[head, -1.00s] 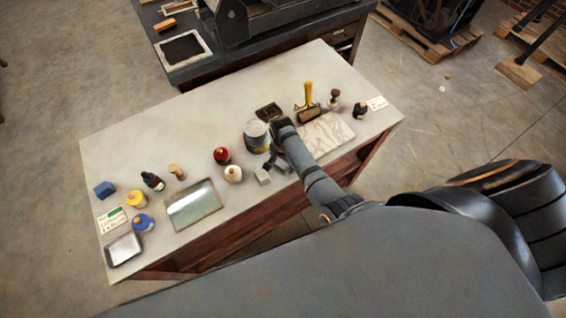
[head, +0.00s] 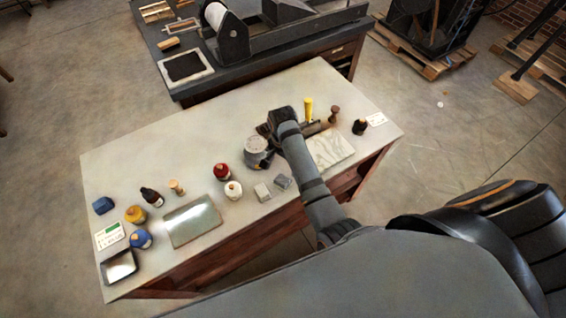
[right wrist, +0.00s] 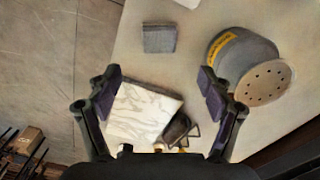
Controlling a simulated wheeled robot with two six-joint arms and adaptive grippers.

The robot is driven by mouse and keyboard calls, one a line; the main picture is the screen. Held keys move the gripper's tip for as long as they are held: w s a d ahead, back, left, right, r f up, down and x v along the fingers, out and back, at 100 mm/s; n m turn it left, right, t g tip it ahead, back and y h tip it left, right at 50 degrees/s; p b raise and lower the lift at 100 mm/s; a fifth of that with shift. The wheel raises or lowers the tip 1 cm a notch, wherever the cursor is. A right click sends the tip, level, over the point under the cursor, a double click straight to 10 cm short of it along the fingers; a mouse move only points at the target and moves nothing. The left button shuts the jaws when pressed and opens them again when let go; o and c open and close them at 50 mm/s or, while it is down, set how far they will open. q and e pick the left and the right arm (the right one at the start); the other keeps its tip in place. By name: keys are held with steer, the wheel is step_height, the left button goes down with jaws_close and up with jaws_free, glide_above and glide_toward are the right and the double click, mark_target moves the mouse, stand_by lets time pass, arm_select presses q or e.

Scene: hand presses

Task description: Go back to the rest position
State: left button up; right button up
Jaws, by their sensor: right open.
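My right arm reaches over the pale worktable (head: 130,165). A grey block (right wrist: 159,39) lies beyond the fingertips. My left gripper is not in view.
Bottles, a metal plate (head: 192,221) and a small tray (head: 119,266) are at left. A dark press bench (head: 270,75) stands behind.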

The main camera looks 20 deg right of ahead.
steer(key=shift+r, duration=0.55)
steer(key=s+d+r+n+t, duration=0.2)
steer(key=s+d+r+n, duration=0.15)
steer(key=s+n, duration=0.35)
steer(key=s+d+r+n+t, duration=0.25)
steer(key=s+d+n, duration=0.2)
steer(key=s, duration=0.45)
step_height(320, 180, down, 31)
steer(key=s+d+g+b, duration=0.2)
steer(key=s+b, duration=0.1)
steer(key=b, duration=0.2)
steer(key=s+d+f+g+b, duration=0.1)
steer(key=s+f+b, duration=0.2)
steer(key=s+f, duration=1.4)
step_height(320, 180, down, 2)
steer(key=shift+s+d+f+h, duration=0.1)
steer(key=shift+s+d+h, duration=0.1)
steer(key=shift+s+h, duration=0.2)
